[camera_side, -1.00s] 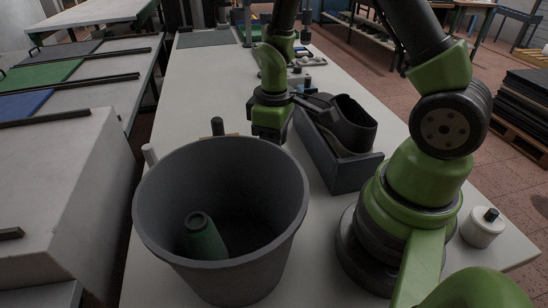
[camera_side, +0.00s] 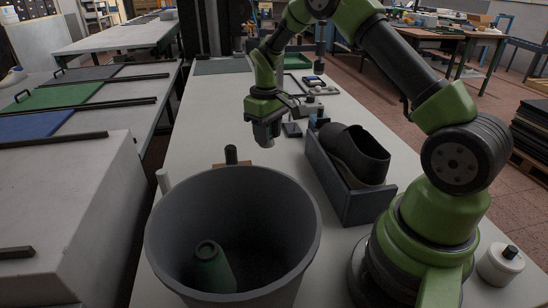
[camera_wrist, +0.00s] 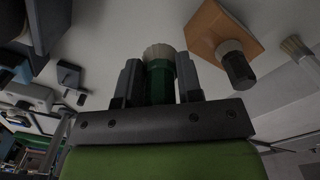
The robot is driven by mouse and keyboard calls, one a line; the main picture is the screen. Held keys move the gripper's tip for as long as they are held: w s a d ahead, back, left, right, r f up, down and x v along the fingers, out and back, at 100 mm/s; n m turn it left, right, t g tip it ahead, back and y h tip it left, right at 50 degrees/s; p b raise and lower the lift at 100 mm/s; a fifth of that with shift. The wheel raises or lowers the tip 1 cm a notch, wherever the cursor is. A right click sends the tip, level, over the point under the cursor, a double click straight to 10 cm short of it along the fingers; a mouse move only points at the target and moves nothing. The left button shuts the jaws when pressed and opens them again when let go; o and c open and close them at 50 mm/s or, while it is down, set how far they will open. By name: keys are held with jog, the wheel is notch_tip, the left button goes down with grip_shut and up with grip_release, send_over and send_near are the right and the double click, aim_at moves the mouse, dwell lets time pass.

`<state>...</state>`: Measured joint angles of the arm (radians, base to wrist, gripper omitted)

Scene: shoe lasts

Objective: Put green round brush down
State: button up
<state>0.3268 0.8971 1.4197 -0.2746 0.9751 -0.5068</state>
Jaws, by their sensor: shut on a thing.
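My gripper (camera_wrist: 160,85) is shut on the green round brush (camera_wrist: 159,83) in the wrist view. The brush's pale bristles point away from the palm, between and just beyond the fingertips. In the side view my gripper (camera_side: 266,131) hangs above the white table (camera_side: 205,110), behind the grey bin and left of the dark tray. The held brush is small there and mostly hidden by the fingers.
A grey bin (camera_side: 165,235) holds a green bottle-like thing (camera_side: 211,268). Behind it stands a black-handled item (camera_side: 231,155) on a brown block (camera_wrist: 207,33). A dark tray (camera_side: 345,205) holds a black shoe-like form (camera_side: 355,152). A pale brush (camera_wrist: 300,53) lies at the right.

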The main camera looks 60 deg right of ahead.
aim_at(274, 157)
jog(key=w+d+m, duration=0.4)
jog(key=d, duration=0.4)
notch_tip(274, 157, down, 9)
jog(key=shift+s+d+f, duration=0.15)
jog(key=shift+f, duration=0.05)
jog(key=o, duration=0.9)
jog(key=shift+f, duration=0.15)
